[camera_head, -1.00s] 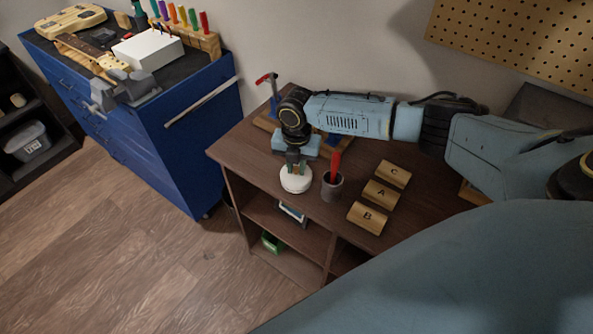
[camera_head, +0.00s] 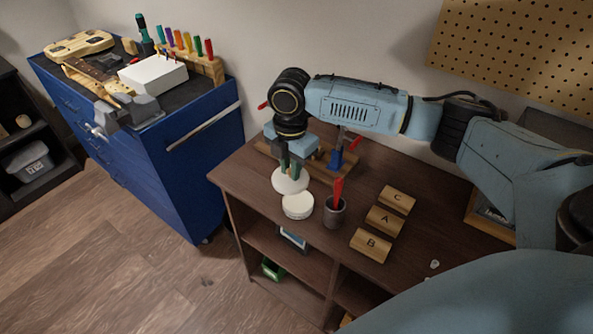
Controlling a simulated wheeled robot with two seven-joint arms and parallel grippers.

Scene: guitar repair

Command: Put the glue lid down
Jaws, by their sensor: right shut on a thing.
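My right gripper (camera_head: 289,168) is shut on the round white glue lid (camera_head: 289,184), gripping it from above. The lid is just behind and slightly left of the white glue jar (camera_head: 298,207), which stands on the brown workbench (camera_head: 245,170). The lid overlaps the back of the jar in the picture; I cannot tell for sure whether it touches the bench or hangs a little above it. My left gripper is not in view.
A grey cup (camera_head: 333,217) with a red-handled tool stands right of the jar. Wooden blocks marked C (camera_head: 397,199), A (camera_head: 384,219) and B (camera_head: 371,245) lie further right. A clamp (camera_head: 337,158) stands behind. The bench's left side is clear.

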